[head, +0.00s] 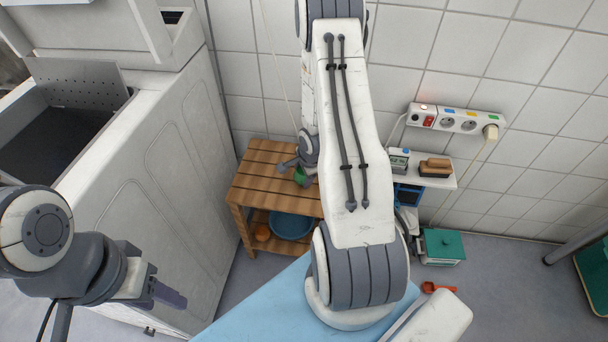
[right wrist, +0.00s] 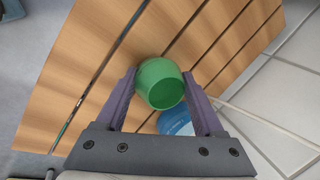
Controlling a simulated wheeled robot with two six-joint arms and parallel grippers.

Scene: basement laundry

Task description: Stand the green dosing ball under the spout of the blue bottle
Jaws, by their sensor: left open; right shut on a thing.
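The green dosing ball (right wrist: 161,84) is between the two purple fingers of my right gripper (right wrist: 162,90), which is shut on it, over the slatted wooden bench (right wrist: 95,75). The ball's open mouth shows as a green hollow. In the head view the ball (head: 300,177) is a small green patch beside my right gripper (head: 296,166), above the bench (head: 262,178). A blue thing with pale marks, seemingly the blue bottle (right wrist: 177,123), shows partly behind the ball; its spout is not visible. In the head view my arm hides that area. My left gripper (head: 172,294) is open and empty at lower left.
A blue basin (head: 291,225) and an orange thing (head: 262,232) are on the bench's lower shelf. A white machine (head: 150,170) stands left of the bench. A small shelf with a brush (head: 435,168) is at right, above a green-lidded box (head: 443,246). A tiled wall is behind.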

